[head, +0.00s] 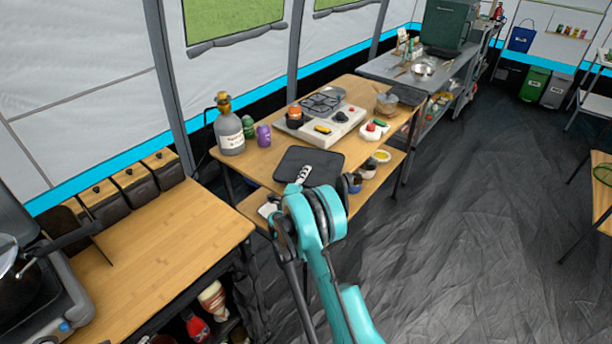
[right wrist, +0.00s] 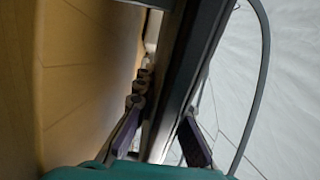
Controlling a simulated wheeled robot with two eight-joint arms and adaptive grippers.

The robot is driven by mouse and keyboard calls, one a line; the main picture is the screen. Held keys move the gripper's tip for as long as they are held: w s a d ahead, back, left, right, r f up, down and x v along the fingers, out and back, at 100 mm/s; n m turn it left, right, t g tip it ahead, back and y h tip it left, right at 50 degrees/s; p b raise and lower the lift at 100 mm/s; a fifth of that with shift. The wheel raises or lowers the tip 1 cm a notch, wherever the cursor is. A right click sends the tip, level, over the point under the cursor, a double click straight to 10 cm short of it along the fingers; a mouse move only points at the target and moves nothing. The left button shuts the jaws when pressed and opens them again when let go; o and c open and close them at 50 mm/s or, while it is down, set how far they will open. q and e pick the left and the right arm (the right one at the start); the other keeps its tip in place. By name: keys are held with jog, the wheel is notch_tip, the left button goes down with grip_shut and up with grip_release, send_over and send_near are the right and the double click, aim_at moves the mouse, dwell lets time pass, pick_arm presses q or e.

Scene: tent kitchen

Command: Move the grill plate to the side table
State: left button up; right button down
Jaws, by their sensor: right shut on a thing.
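The grill plate (head: 322,162) is a flat, dark rectangular plate at the front edge of the middle wooden table (head: 262,165) in the head view. My right gripper (head: 302,178), at the end of the teal arm, is shut on its near edge. In the right wrist view the plate (right wrist: 178,75) shows edge-on between the two fingers (right wrist: 163,125), with wood to its left. I cannot tell whether the plate touches the tabletop. Which table is the side table is not clear from the picture. My left gripper is not in view.
A white stove (head: 345,125), a gas bottle (head: 229,130) and green and purple jars (head: 263,135) stand on the middle table. A wooden counter (head: 165,240) at left has bare room. A grey metal table (head: 380,68) stands behind. Dark floor (head: 470,220) is open at right.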

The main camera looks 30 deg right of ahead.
jog(key=shift+f, duration=0.3)
